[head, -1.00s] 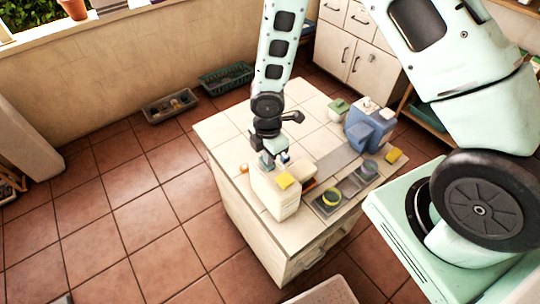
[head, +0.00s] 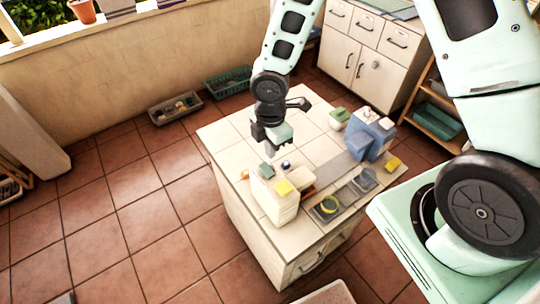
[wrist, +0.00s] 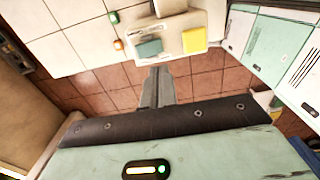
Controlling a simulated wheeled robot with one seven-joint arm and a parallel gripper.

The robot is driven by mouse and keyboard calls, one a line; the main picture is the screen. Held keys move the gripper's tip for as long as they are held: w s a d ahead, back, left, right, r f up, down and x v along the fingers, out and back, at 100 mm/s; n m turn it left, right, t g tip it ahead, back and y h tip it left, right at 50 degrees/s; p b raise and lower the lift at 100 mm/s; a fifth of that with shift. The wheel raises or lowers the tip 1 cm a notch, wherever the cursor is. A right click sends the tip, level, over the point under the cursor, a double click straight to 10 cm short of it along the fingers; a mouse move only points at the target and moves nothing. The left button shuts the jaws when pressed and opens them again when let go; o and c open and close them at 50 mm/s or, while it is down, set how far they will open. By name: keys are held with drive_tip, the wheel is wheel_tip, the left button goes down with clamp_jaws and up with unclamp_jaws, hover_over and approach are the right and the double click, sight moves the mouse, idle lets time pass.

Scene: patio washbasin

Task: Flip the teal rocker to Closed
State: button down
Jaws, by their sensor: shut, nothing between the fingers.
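The teal rocker (head: 267,171) is on top of a cream box (head: 274,205) at the left edge of the tiled counter. A yellow piece (head: 284,188) is beside it on the same box. In the wrist view, the teal rocker (wrist: 149,48) and the yellow piece (wrist: 194,40) show side by side. Which way the rocker is tipped is too small to tell. My gripper (head: 271,150) is above and behind the box, apart from the rocker. In the wrist view its fingers (wrist: 158,82) are shut and empty.
The counter's back tiles are mostly clear.

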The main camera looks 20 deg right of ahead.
drive_tip(key=shift+s+d+r, duration=0.1)
drive_tip(key=shift+s+r, duration=0.1)
drive_tip(key=shift+r, duration=0.7)
drive_tip(key=shift+s+r, duration=0.25)
drive_tip(key=shift+r, duration=0.65)
drive_tip(key=shift+s+d+r, duration=0.1)
drive_tip(key=shift+s+r, duration=0.1)
drive_tip(key=shift+r, duration=0.7)
